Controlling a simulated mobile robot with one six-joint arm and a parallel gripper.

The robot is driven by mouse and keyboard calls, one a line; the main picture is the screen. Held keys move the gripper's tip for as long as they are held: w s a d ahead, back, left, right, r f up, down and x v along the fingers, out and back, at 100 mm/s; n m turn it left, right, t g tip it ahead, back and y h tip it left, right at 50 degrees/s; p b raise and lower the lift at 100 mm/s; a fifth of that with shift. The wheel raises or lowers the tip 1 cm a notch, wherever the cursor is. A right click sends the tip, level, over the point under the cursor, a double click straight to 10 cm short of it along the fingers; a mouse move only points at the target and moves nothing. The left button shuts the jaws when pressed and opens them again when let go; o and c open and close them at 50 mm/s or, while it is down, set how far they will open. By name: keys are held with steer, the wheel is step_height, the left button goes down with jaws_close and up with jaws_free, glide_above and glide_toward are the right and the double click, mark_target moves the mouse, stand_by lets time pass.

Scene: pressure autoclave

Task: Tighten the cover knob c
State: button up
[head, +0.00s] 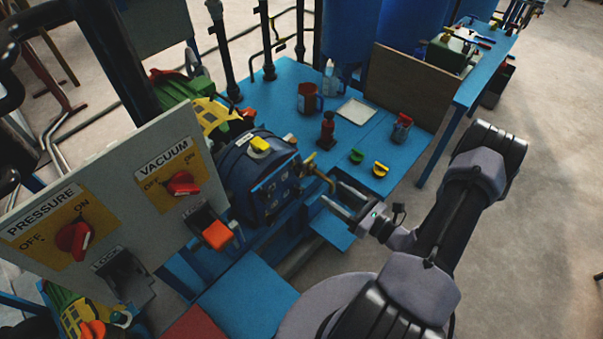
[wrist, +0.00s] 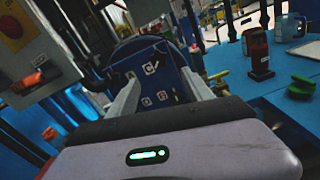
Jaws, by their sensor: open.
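The autoclave (head: 262,185) is a dark blue round vessel on the blue bench, left of my gripper in the head view. Its dark blue cover (wrist: 155,85) faces me in the wrist view and carries small white marked squares. One mark at the upper right looks like a C (wrist: 150,68); the others are too small to read surely. I cannot make out knob c itself. My gripper (head: 333,194) is open and empty in front of the cover. In the wrist view its two fingers (wrist: 163,82) frame the cover, seemingly apart from it.
A panel (head: 130,190) with pressure and vacuum dials stands left. A brass-coloured handle (head: 320,180) sticks out beside the cover. A green knob-like piece (head: 356,156), a yellow one (head: 380,169), a dark red bottle (head: 327,130) and a mug (head: 309,98) are on the bench.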

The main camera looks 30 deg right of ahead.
mark_target(301, 171)
steer(key=b+x, duration=0.2)
steer(key=x, duration=1)
steer(key=shift+s, duration=0.1)
jaws_close()
